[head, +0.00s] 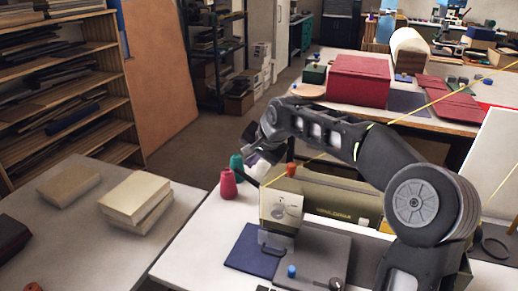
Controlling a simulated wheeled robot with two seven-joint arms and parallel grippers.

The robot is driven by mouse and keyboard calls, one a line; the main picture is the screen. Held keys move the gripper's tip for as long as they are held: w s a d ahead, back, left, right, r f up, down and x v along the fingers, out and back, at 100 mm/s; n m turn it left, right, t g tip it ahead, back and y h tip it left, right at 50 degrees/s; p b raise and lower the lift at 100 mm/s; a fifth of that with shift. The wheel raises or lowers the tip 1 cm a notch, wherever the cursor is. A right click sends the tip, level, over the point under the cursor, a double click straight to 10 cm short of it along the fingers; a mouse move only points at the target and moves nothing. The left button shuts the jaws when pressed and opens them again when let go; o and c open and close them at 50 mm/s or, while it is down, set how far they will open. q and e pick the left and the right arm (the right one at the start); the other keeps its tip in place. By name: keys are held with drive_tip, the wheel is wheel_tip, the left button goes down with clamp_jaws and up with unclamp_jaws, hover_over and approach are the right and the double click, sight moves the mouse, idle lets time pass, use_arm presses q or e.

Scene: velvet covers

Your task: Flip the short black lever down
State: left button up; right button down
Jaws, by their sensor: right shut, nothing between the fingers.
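A sewing-machine-like device with a long olive body (340,205) and a cream head (283,207) stands on the white table. A thin dark bar (276,178) slants at the top of the cream head, near the red-orange piece; I cannot tell for sure whether it is the short black lever. My right gripper (254,154) is above and left of the cream head, near the spools, shut and empty. It appears apart from the bar, though the small view leaves the gap unclear. My left gripper is not in view.
A crimson spool (228,185) and a teal spool (236,166) stand left of the head. A navy cloth (250,253) and a grey plate (325,258) lie in front. A left table holds cream books (135,197). A red box (359,80) sits on the back table.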

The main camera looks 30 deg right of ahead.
drive_tip(key=shift+s+a+f, duration=0.2)
drive_tip(key=shift+a+f, duration=0.1)
drive_tip(key=shift+a, duration=0.2)
drive_tip(key=shift+w+a+f+p, duration=0.1)
drive_tip(key=shift+w+a+p, duration=0.1)
drive_tip(key=shift+p, duration=0.25)
